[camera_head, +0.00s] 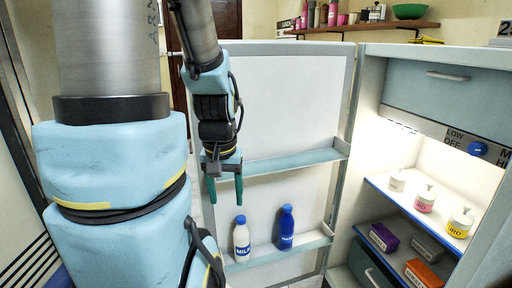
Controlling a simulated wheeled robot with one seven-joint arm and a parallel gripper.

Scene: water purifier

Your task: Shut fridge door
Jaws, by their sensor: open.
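The fridge door (285,112) stands wide open, its inner side facing me, left of the fridge body. It has two door shelves; the lower one (318,240) holds a white milk bottle (241,242) with a blue cap and a blue bottle (286,230). The fridge (373,100) stands at the right with its lit interior exposed. My gripper (226,190) points down with its two green fingers apart and empty. It appears in front of the door's left part, above the milk bottle. I cannot tell whether it touches the door.
Inside the fridge, a shelf (404,205) bears three small labelled jars, with purple and orange boxes below. A blue knob (477,149) and a closed drawer (440,85) are above. A wall shelf (365,26) with several items hangs behind.

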